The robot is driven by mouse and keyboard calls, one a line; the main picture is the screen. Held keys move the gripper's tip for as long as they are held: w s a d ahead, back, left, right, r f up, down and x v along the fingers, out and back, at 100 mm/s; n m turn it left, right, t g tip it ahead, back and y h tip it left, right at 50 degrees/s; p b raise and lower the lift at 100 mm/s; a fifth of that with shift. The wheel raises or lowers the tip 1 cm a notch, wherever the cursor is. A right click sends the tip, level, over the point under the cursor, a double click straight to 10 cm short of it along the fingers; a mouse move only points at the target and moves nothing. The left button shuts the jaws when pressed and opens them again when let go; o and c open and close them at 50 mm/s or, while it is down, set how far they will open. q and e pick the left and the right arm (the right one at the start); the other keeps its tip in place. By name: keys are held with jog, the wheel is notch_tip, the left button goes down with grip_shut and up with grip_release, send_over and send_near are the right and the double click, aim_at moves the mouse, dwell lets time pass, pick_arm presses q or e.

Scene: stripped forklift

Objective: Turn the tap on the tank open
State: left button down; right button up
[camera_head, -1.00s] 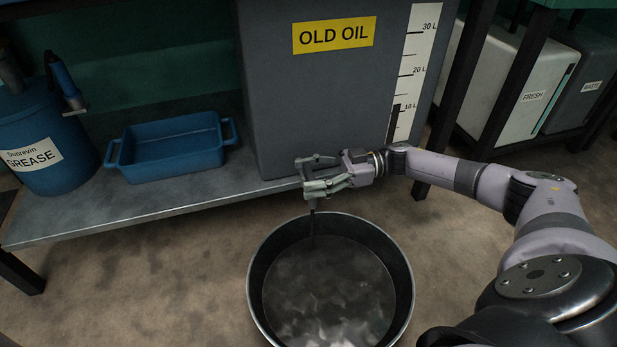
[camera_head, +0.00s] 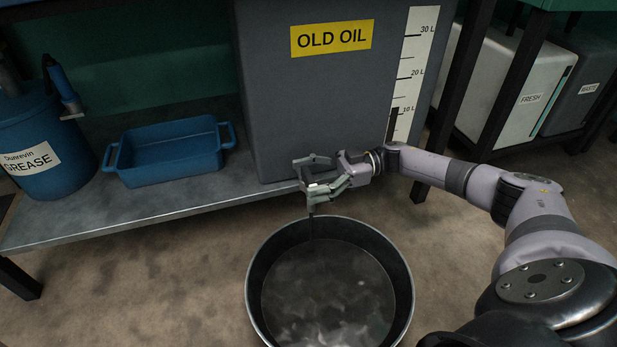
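The grey tank (camera_head: 315,105) with the yellow OLD OIL label stands on a metal shelf. My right gripper (camera_head: 306,178) is in front of the tank's lower front edge, its fingers spread apart, one above the other. The tap is mostly hidden by the gripper; I cannot tell its handle's position or whether the fingers touch it. My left gripper is out of view.
A blue tray (camera_head: 168,158) and a blue grease bucket (camera_head: 45,165) stand on the shelf (camera_head: 150,205) to the left. The floor around the pan is free.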

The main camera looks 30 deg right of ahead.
jog(key=shift+o, duration=0.2)
jog(key=shift+d+f, duration=0.1)
jog(key=shift+d, duration=0.15)
jog(key=v, duration=1.1)
jog(key=shift+d, duration=0.25)
jog(key=shift+s, duration=0.1)
